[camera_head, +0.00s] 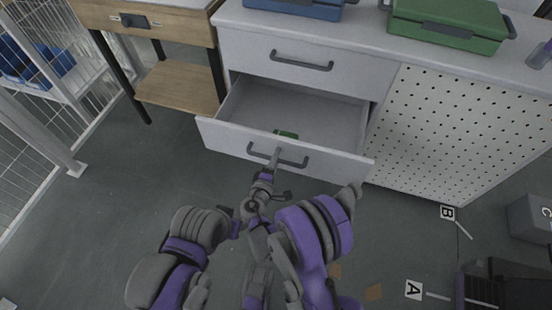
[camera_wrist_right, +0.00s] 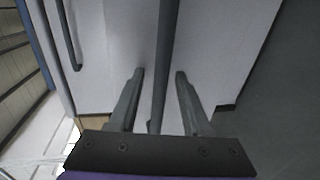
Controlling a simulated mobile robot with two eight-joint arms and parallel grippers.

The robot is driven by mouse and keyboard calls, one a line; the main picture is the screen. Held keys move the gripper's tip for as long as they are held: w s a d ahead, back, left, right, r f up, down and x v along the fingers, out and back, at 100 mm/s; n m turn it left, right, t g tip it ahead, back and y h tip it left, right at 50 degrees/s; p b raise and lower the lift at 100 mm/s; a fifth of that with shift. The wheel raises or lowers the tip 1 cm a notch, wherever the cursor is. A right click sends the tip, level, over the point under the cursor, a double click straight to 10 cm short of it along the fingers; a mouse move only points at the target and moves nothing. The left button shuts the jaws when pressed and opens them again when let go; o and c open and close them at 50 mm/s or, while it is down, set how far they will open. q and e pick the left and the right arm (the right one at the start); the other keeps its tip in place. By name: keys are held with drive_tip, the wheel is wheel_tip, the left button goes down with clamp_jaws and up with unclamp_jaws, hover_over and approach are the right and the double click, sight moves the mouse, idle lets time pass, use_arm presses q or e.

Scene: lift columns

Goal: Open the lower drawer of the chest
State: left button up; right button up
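The chest (camera_head: 385,130) is a grey-white cabinet with two drawers at its left side. The lower drawer (camera_head: 225,135) stands pulled well out, with its inside showing. Its dark bar handle (camera_head: 295,163) is on the front panel; in the right wrist view the handle (camera_wrist_right: 165,60) runs between the fingers. My right gripper (camera_head: 272,165) is at this handle, and in the wrist view its fingers (camera_wrist_right: 160,76) are apart, with a gap on each side of the bar. The upper drawer (camera_head: 245,50) is shut. My left gripper is not seen.
A small green thing (camera_head: 286,134) lies in the lower drawer. A blue case (camera_head: 300,8) and a green case (camera_head: 447,25) are on the chest top. A wooden bench (camera_head: 180,85) stands at left, beside wire mesh (camera_head: 35,140). Floor before the drawer is partly clear.

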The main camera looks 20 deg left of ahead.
drive_tip(key=shift+s, duration=0.1)
drive_tip(key=p+v, duration=0.1)
drive_tip(key=v, duration=0.9)
drive_tip(key=shift+s, duration=0.3)
